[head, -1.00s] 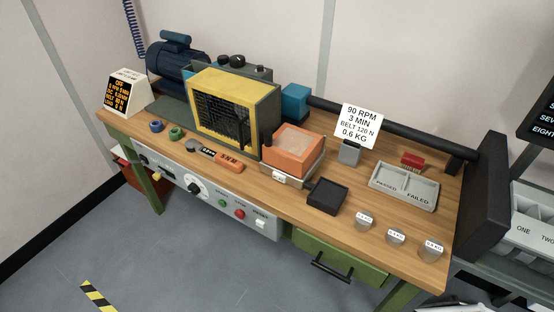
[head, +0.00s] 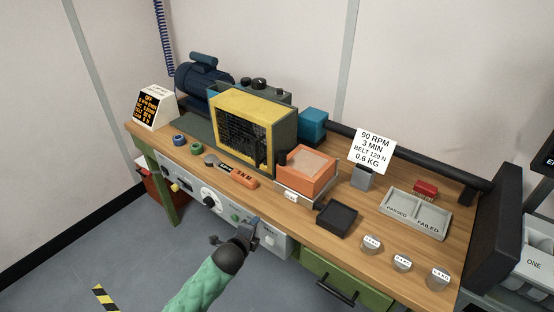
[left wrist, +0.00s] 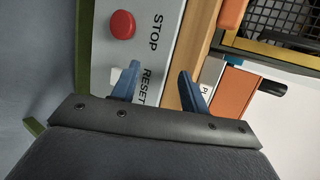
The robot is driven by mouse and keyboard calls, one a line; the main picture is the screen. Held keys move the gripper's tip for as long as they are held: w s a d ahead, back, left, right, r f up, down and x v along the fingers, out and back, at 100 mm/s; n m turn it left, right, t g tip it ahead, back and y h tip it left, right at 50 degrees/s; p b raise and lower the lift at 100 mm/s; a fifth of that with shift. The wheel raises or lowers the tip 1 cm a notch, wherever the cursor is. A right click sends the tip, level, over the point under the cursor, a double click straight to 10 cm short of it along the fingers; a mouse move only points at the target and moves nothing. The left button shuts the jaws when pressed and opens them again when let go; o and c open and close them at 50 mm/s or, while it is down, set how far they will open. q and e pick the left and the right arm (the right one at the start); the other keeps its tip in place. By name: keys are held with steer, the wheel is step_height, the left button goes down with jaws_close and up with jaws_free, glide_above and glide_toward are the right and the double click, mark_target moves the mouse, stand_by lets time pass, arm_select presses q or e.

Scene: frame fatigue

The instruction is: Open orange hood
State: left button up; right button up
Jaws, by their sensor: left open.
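The orange hood (head: 306,170) is a box with a pale, see-through top window. It sits closed on a light base with a small white label, right of the yellow mesh guard (head: 240,118). Its orange side also shows at the right of the left wrist view (left wrist: 238,95). My left gripper (head: 250,224) is in front of the bench's control panel, below and left of the hood. In the left wrist view its two blue fingers (left wrist: 160,76) are apart and empty, over the RESET area of the panel. My right gripper is not in view.
A red STOP button (left wrist: 122,24) is close to my left fingers. An orange block (head: 243,178) and a black tray (head: 337,216) lie on the wooden bench near the hood. A sign (head: 373,151) stands right of it. A green drawer (head: 345,282) is below.

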arm_select(q)
steer(key=w+d+r+m+t+h, duration=0.2)
steer(key=w+r+m, duration=0.2)
steer(key=r+m, duration=0.4)
steer(key=m+h, duration=0.5)
steer(key=m, duration=0.7)
glide_toward(280, 157)
steer(key=x, duration=0.4)
steer(key=shift+w+d+p, duration=0.1)
steer(key=shift+d+p, duration=0.1)
steer(key=shift+p, duration=0.1)
steer(key=p+x, duration=0.2)
steer(key=x, duration=0.3)
steer(key=shift+w+r, duration=0.1)
steer(key=shift+w, duration=0.05)
steer(key=shift+p+x, duration=0.3)
steer(key=shift+x, duration=0.6)
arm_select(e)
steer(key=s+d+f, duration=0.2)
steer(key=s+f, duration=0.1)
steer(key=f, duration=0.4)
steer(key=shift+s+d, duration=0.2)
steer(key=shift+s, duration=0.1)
arm_select(q)
steer(key=shift+c, duration=0.3)
steer(key=shift+t, duration=0.3)
jaws_close()
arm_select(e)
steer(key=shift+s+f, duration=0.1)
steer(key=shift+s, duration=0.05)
